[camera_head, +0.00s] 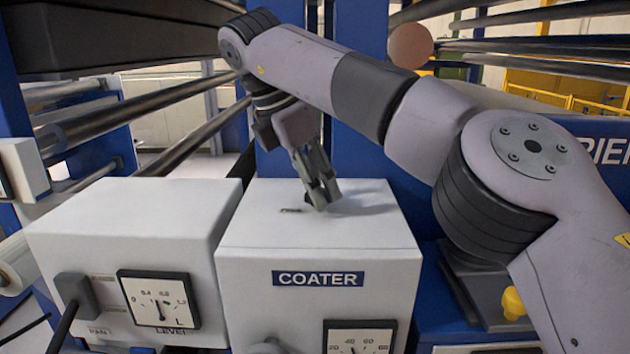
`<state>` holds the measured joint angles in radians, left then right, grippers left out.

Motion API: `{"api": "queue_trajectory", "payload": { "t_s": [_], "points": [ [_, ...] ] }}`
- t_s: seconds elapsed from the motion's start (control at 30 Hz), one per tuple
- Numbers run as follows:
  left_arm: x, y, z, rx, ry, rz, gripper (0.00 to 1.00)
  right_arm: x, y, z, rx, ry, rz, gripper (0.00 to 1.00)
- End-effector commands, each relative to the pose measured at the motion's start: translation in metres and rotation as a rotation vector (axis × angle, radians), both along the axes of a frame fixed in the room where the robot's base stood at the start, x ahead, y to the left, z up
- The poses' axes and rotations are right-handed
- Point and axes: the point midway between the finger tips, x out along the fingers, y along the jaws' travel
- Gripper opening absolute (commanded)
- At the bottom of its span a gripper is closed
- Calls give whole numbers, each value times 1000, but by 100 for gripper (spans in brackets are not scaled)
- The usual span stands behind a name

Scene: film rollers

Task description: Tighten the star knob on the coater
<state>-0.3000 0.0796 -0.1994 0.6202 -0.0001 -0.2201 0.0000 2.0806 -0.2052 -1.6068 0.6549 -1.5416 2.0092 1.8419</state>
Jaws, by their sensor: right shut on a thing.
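The coater box (245,262) is a light grey housing in the middle, with a blue COATER label (318,279) on its front. My right gripper (320,200) points down at its top, with its fingers closed together at the top surface. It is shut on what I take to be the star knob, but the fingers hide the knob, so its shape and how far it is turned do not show. My left gripper is not in view.
A similar grey box (125,230) with a LEVEL gauge (159,299) and a dark handle (76,293) stands to the left. A yellow knob (513,303) is at lower right, near my right arm. Rollers (195,138) and blue frame posts stand behind.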

Motion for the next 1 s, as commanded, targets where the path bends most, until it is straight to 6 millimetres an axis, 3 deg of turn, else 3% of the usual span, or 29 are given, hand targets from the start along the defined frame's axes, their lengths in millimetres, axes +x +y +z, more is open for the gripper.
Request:
{"api": "queue_trajectory", "payload": {
  "t_s": [0.23,0.27,0.53,1.0],
  "points": [
    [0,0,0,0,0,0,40,0,0,0,1,0,0,9],
    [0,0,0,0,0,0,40,0,0,0,1,0,1,38],
    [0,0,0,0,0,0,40,0,0,0,1,0,1,56],
    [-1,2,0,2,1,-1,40,0,0,0,1,1,1,57]
  ]
}}
